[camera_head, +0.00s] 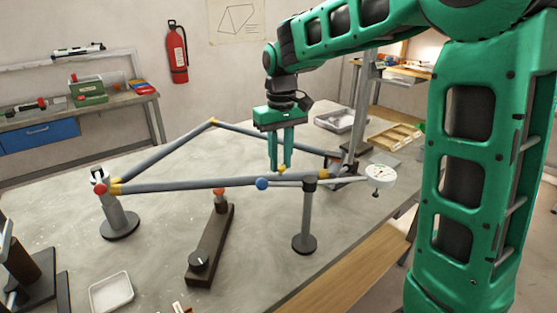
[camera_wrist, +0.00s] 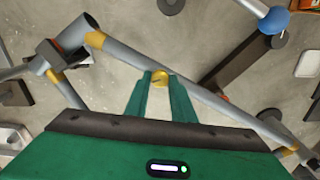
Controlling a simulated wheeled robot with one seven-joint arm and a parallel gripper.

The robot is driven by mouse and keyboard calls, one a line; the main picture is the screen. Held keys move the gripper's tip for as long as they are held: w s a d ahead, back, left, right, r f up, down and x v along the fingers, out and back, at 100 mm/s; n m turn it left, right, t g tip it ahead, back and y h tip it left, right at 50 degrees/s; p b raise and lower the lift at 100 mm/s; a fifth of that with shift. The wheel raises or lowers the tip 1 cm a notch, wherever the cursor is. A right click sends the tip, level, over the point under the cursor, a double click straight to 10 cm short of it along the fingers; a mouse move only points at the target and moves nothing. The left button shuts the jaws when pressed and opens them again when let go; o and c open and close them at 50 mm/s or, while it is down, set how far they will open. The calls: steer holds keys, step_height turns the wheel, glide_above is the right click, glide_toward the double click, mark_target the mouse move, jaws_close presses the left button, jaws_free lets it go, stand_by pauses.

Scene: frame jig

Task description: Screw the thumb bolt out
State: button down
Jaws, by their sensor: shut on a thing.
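The thumb bolt (camera_wrist: 160,78) is a small yellow knob. In the wrist view it sits between the tips of my gripper (camera_wrist: 160,80), beside a grey frame tube (camera_wrist: 195,90). In the head view my green gripper (camera_head: 281,168) points straight down, and the yellow bolt (camera_head: 282,171) shows at its fingertips, just above the long front tube (camera_head: 200,184). My gripper is shut on the bolt. The bolt's shank is hidden, so I cannot tell how far it is threaded in.
The tube frame has yellow joints and rests on a round-based stand (camera_head: 119,222) at left. A post (camera_head: 305,220) stands under the front tube. A dark bar with a knob (camera_head: 210,250) and a white tray (camera_head: 111,293) lie in front. A dial gauge (camera_head: 381,177) is right.

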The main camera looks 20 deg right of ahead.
mark_target(281, 166)
steer(key=n, duration=0.6)
steer(key=shift+w, duration=0.1)
steer(key=n, duration=0.6)
steer(key=shift+d+n, duration=0.1)
steer(key=shift+n, duration=0.3)
stand_by(0.3)
steer(key=c, duration=1.5)
jaws_free()
step_height(281, 166, up, 11)
steer(key=shift+f, duration=0.2)
